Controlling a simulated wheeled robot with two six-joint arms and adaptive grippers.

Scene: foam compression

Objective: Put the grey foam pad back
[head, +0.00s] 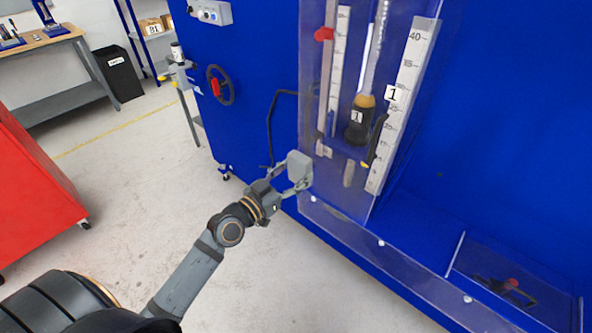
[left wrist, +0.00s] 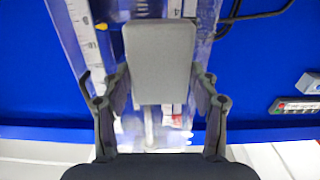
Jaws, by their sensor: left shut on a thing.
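The grey foam pad (head: 299,165) is a small pale grey block in front of the lower part of the clear-walled compression column. My left gripper (head: 285,180) is shut on it and holds it in the air. In the left wrist view the grey foam pad (left wrist: 160,62) stands out between the two fingers of the left gripper (left wrist: 161,95). The clear column (head: 337,200) holds a black weight (head: 360,122) labelled 1 and white scales (head: 408,100). The right gripper is not in view.
A blue cabinet (head: 262,60) backs the column, with a handwheel (head: 220,86) on its side. A clear low tray (head: 515,275) is at lower right. A red cabinet (head: 38,190) stands at left. The floor between is clear.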

